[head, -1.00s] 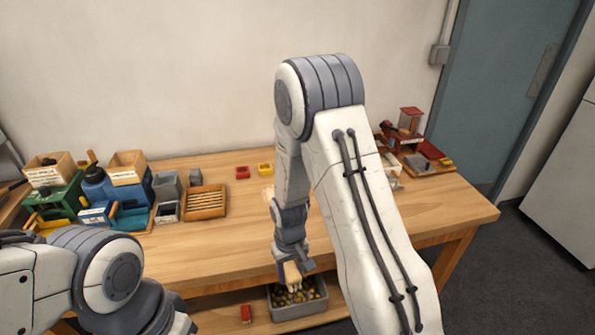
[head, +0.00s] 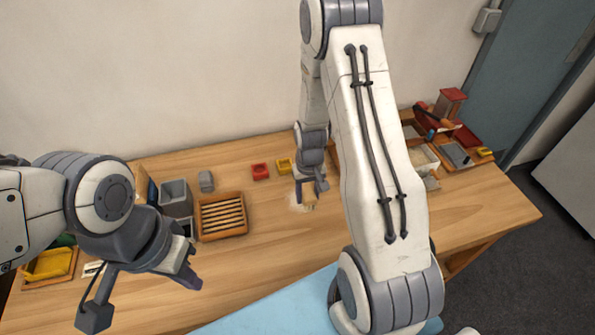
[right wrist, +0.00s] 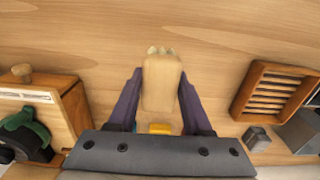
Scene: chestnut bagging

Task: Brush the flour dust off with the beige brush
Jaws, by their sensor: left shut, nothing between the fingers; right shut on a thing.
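The beige brush (head: 309,199) is in my right gripper (head: 310,188), which is shut on it over the middle of the table. In the right wrist view the brush (right wrist: 162,85) lies between both fingers, with its pale bristle tufts pointing away from the wrist. A faint pale patch of flour dust (head: 296,208) shows on the wood beside the brush. I cannot tell whether the bristles touch the table. My left gripper (head: 192,275) is shut and empty, at the left front.
A slatted wooden tray (head: 222,237) and grey bins (head: 176,196) stand left of the brush. A small red tray (head: 260,171) and yellow tray (head: 283,165) lie behind it. Several red items and boxes (head: 450,105) crowd the right end. Bare wood (head: 260,255) lies in front.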

